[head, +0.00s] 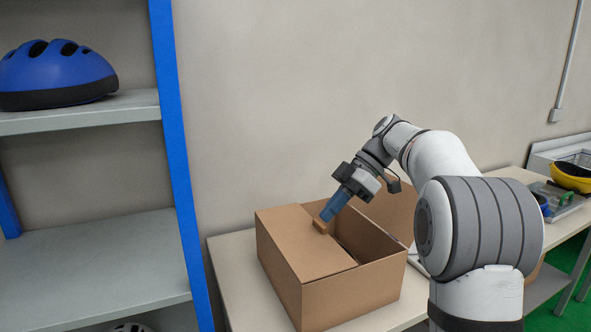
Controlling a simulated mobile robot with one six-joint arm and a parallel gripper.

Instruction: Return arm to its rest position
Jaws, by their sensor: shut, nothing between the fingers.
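My gripper (327,217) is at the end of my white and grey arm. Its blue fingers are shut and point down to the left, with their tips at the top of a cardboard box (350,291). A small brown piece shows right under the fingertips; I cannot tell whether the fingers touch it. The box stands on a light table. One flap covers its left part, and the right part is open; its inside is mostly hidden.
A shelf unit (180,165) with a blue post stands at the left, with a blue helmet (55,75) on its upper board. The table (238,294) carries the box. A yellow helmet (573,177) and other items lie at the far right. The wall is close behind.

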